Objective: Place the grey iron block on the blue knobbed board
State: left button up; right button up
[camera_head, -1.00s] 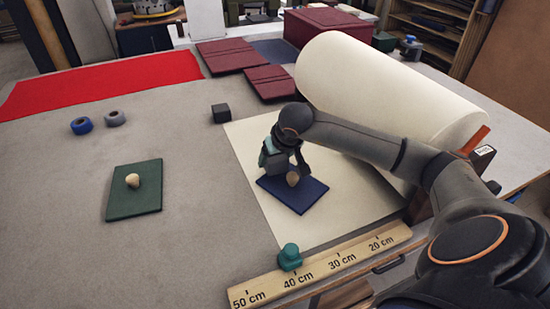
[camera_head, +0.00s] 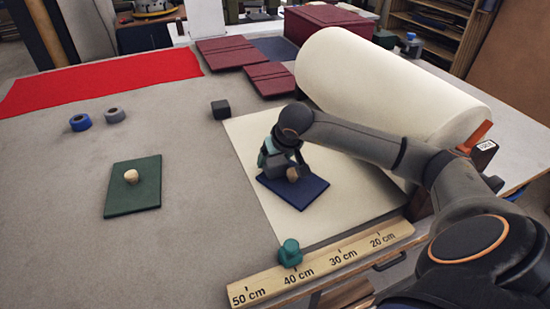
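My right gripper (camera_head: 281,157) is over the board's far left part, pointing down. It is shut on a grey block (camera_head: 275,167), which is low over or touching the board, just left of the knob. The gripper and knob partly hide the block, so I cannot tell whether it rests flat. A teal part shows at the block's left side. My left gripper is not in view.
A dark cube (camera_head: 220,110) stands at the sheet's far left corner. A green knobbed board (camera_head: 146,196) lies at left, with two tape rolls (camera_head: 80,122) beyond it. A large cream roll (camera_head: 385,90) is behind my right arm. A ruler (camera_head: 320,262) with a teal clamp (camera_head: 290,253) lies in front.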

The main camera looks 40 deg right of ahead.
jog(key=shift+o, duration=1.2)
jog(key=shift+r, duration=0.1)
jog(key=shift+r+p, duration=0.3)
jog(key=shift+p, duration=0.1)
jog(key=v, duration=1.2)
jog(key=shift+r, duration=0.25)
jog(key=shift+s+a+f, duration=0.1)
